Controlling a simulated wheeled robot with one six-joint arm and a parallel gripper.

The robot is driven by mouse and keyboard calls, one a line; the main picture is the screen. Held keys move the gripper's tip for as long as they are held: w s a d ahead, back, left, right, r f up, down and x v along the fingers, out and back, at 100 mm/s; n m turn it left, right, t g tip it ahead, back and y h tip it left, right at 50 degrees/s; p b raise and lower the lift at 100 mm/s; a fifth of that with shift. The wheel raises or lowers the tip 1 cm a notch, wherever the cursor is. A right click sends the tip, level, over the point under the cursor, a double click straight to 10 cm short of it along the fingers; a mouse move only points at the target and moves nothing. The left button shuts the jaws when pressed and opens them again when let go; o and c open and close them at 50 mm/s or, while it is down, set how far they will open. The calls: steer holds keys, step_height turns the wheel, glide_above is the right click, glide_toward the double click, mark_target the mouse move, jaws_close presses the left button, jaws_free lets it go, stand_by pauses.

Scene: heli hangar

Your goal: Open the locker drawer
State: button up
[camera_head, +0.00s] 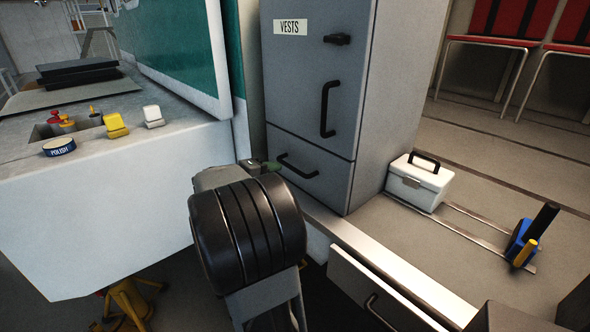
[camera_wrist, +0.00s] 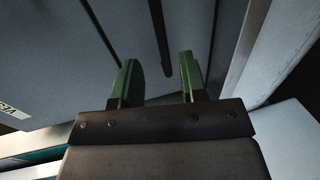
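The grey locker (camera_head: 388,90) has a "VESTS" label, a door (camera_head: 295,80) with a black upright handle, and a drawer (camera_head: 325,184) below it. The drawer looks shut, its front flush with the door. Its black bar handle (camera_head: 297,167) shows just right of my gripper (camera_head: 264,166), whose green fingertips are partly hidden behind my wrist. In the wrist view my gripper (camera_wrist: 158,80) is open, with its green fingers apart and nothing between them. A dark bar, seemingly the drawer handle (camera_wrist: 160,40), lies beyond the fingertips, apart from them.
A white workbench (camera_head: 120,190) with a polish tin (camera_head: 59,147) and small yellow and white items stands left. A white case (camera_head: 419,182) and a blue tool (camera_head: 521,243) sit on the platform right. A low drawer front (camera_head: 350,282) with a handle is below the locker.

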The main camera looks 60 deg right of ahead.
mark_target(293, 170)
steer(key=x, duration=0.8)
steer(key=shift+d+p, duration=0.15)
steer(key=shift+p, duration=0.25)
steer(key=shift+c, duration=0.3)
jaws_close()
